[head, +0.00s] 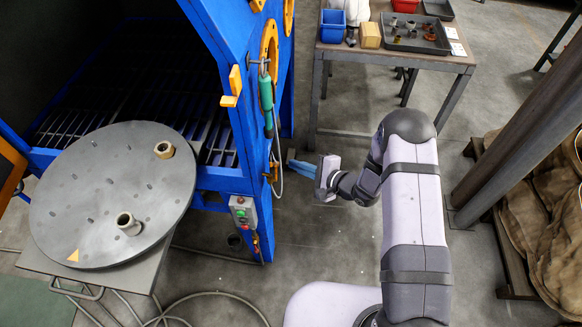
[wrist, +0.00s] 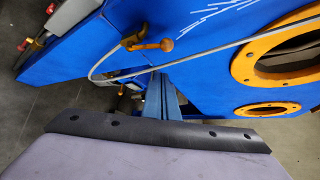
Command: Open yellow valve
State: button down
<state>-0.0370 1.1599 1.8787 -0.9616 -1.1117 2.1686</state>
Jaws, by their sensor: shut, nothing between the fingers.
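The yellow valve (head: 272,172) is a small yellow-orange handle on the side of the blue blast cabinet, with a hose near it. In the wrist view, a yellow-orange handle (wrist: 147,44) with a round knob stands on the blue panel, above the fingertips. My gripper (head: 291,160) has light-blue fingers that are shut and empty. It points at the cabinet side, just right of the valve in the head view, with a small gap showing. In the wrist view the shut fingers (wrist: 160,78) point up toward the panel, below the handle.
A control box (head: 242,212) with buttons sits below the valve. A green-handled tool (head: 266,92) hangs above it. A round grey turntable (head: 112,195) stands at the left. A table (head: 400,58) with bins is behind. Orange-rimmed ports (wrist: 270,110) are on the panel.

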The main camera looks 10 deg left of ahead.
jog(key=b+v, duration=0.1)
jog(key=v, duration=0.9)
jog(key=shift+w+d+f, duration=0.2)
jog(key=shift+d+f, duration=0.1)
jog(key=shift+d, duration=0.15)
jog(key=c, duration=2)
grip_release()
jog(key=o, duration=0.3)
jog(key=shift+f+b, duration=0.35)
jog(key=shift+b, duration=0.15)
jog(key=w+a+f+n+g+y+b, duration=0.1)
jog(key=a+f+n+b, duration=0.1)
jog(key=f+b, duration=0.5)
jog(key=w+a+f+n+y+b, duration=0.1)
jog(key=w+a+f+b, duration=0.15)
jog(key=f+b, duration=0.45)
jog(key=shift+s+a+r+n+g+y+b, duration=0.25)
jog(key=shift+a+r+n+g+y, duration=0.4)
jog(key=shift+r+n, duration=2.1)
jog(key=shift+s+a+r+n+g+y+b, duration=0.1)
jog(key=shift+s+a+r+n+g+y, duration=0.55)
jog(key=shift+n, duration=3.95)
jog(key=shift+w+a+r+n+g+y+b, duration=0.1)
jog(key=shift+w+a+r+n+y+b, duration=0.2)
jog(key=shift+r+n+y, duration=1.65)
jog(key=n+h, duration=0.2)
jog(key=n, duration=0.1)
jog(key=shift+s+a+r, duration=0.15)
jog(key=shift+a, duration=0.05)
